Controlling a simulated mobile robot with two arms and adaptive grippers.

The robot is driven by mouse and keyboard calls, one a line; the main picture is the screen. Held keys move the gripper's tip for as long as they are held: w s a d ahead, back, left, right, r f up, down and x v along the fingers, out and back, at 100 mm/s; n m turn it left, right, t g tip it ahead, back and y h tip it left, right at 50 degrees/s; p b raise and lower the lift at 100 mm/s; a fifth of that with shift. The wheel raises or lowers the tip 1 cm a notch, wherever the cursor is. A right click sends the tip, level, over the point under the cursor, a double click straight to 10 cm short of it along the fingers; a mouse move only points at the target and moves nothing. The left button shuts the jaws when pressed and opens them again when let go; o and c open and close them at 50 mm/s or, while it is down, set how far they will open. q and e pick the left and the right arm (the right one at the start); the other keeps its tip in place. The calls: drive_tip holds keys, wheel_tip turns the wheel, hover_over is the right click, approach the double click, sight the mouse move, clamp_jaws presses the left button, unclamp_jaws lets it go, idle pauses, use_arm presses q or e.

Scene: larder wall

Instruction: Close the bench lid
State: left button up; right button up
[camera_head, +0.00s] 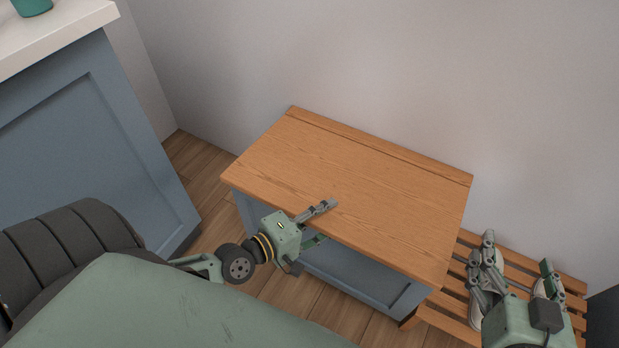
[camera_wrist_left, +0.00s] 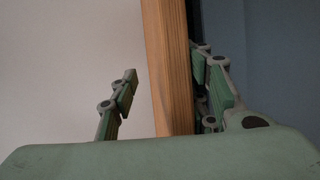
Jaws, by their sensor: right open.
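The bench has a wooden lid (camera_head: 350,175) over a blue-grey body (camera_head: 350,270). The lid looks near level, but I cannot tell whether it rests fully on the body. My left gripper (camera_head: 327,221) is at the lid's front edge, with one finger above it and one below. In the left wrist view the lid's edge (camera_wrist_left: 168,70) stands between the spread fingers (camera_wrist_left: 165,85). The upper finger is apart from the wood; contact of the lower one is unclear. My right gripper (camera_head: 517,252) is open and empty, right of the bench above a slatted rack.
The slatted wooden rack (camera_head: 455,318) stands right of the bench, with a pair of pale shoes (camera_head: 478,312) on it, partly hidden by my right gripper. A blue cabinet (camera_head: 90,150) with a white top stands at the left. A wall is behind the bench.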

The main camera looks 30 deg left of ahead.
use_arm(q)
drive_tip(key=v, duration=1.1)
drive_tip(key=shift+s, duration=0.35)
